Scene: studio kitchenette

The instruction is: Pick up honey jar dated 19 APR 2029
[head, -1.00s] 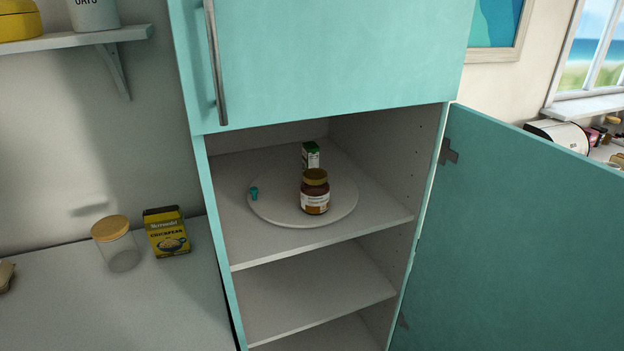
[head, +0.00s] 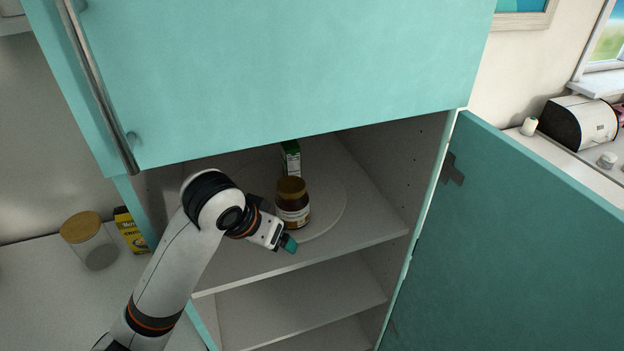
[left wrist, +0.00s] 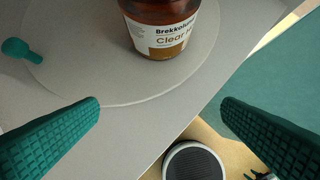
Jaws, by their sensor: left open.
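A brown jar with a gold lid (head: 293,203) stands upright on a pale round turntable (head: 335,208) on the cupboard shelf. In the left wrist view the jar (left wrist: 163,32) shows a white label starting "Brekkolund" and "Clear H", cut off; no date is readable. The turntable's teal knob (left wrist: 15,48) shows at left there. My left gripper (left wrist: 162,105) is open and empty, its teal fingers apart, with the jar ahead between them. In the head view the left gripper (head: 289,243) is at the shelf's front, just before the jar, not visibly touching it. My right gripper is not in view.
A green and white carton (head: 291,158) stands behind the jar. The open teal door (head: 530,230) bounds the right side. The upper door (head: 290,70) hangs above the opening. A glass jar (head: 90,240) and a yellow box (head: 130,232) stand on the left counter.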

